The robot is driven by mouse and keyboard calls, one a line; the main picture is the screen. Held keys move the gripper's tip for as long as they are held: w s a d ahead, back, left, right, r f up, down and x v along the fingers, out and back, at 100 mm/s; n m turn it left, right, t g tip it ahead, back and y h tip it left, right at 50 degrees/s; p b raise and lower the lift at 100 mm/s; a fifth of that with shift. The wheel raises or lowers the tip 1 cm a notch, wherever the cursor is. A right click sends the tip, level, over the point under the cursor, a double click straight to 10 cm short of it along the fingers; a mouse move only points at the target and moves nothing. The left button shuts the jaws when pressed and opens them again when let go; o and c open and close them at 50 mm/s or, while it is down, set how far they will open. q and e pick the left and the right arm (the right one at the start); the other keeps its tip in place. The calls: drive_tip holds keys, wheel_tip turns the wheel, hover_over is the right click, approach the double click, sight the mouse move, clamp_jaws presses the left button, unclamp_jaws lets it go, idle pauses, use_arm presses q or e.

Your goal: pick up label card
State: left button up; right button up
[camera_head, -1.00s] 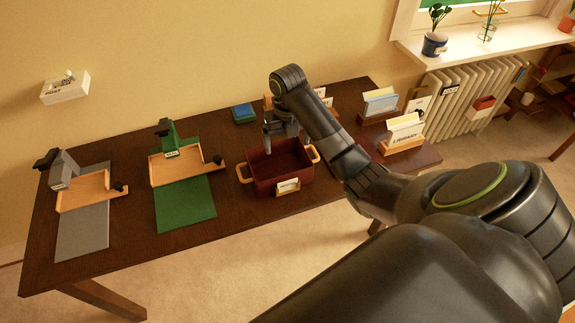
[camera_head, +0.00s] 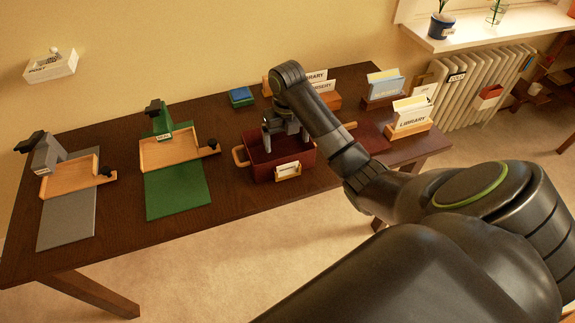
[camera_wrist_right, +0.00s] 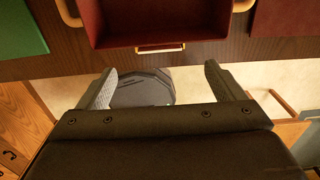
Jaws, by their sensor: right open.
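A white card (camera_head: 287,169) also sits in the frame on the dark red box's front; the frame shows edge-on in the wrist view (camera_wrist_right: 160,48). I cannot tell which card is meant. My right gripper (camera_head: 281,137) is above the dark red box (camera_head: 262,170). In the wrist view its fingers (camera_wrist_right: 162,85) are apart with no card between them. My left gripper is out of view.
A green stand (camera_head: 160,118) and grey stand (camera_head: 50,155) with wooden trays and mats fill the desk's left. A blue block (camera_head: 241,97) lies at the back. A red mat (camera_head: 369,137) lies right of the box. A radiator (camera_head: 485,85) stands at right.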

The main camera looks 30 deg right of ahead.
sight(288, 164)
wheel_tip(288, 164, down, 4)
drive_tip(key=shift+r+b, duration=0.2)
drive_tip(key=shift+b, duration=0.45)
drive_tip(key=f, duration=0.2)
drive_tip(key=f+p, duration=0.1)
drive_tip(key=f, duration=0.1)
drive_tip(key=shift+s+a, duration=0.15)
drive_tip(key=shift+s, duration=0.25)
drive_tip(key=shift+f, duration=0.6)
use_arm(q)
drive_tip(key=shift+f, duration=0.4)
use_arm(e)
drive_tip(key=c, duration=1.1)
